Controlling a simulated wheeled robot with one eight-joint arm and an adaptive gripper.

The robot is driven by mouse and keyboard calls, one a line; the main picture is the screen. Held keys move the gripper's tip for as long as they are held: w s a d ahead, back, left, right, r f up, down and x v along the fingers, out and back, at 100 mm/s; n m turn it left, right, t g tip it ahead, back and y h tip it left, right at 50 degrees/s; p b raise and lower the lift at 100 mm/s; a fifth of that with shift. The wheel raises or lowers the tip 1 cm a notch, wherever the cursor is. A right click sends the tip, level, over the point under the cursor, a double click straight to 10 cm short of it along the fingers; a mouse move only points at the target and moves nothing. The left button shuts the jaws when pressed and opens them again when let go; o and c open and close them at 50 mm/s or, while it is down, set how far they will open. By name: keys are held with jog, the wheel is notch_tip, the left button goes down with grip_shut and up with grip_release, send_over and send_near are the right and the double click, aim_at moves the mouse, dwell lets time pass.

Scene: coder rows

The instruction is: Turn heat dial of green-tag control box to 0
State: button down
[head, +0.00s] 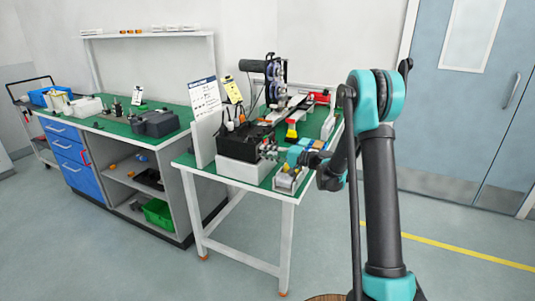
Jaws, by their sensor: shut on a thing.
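A dark box (238,146) sits on a white base (244,172) at the front left of the green-topped bench. A small grey box (289,180) with knob-like parts stands right of it, at the bench's front edge. I cannot make out a green tag or a heat dial on either box at this size. My gripper (269,152) reaches in from the right, just at the dark box's right side and above the grey box. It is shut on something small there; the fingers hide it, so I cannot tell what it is.
A white sign (206,98) and a yellow card (232,90) stand behind the dark box. A black-and-blue reel device (275,78) and a yellow-and-red tool (291,131) are farther back on the bench. A second bench (110,124) with blue drawers (70,152) stands left. Open floor lies in front.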

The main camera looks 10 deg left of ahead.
jog(key=shift+s+n, duration=0.1)
jog(key=shift+n, duration=1.2)
jog(key=c, duration=1.3)
grip_release()
jog(key=v, duration=1.2)
jog(key=shift+s, duration=0.1)
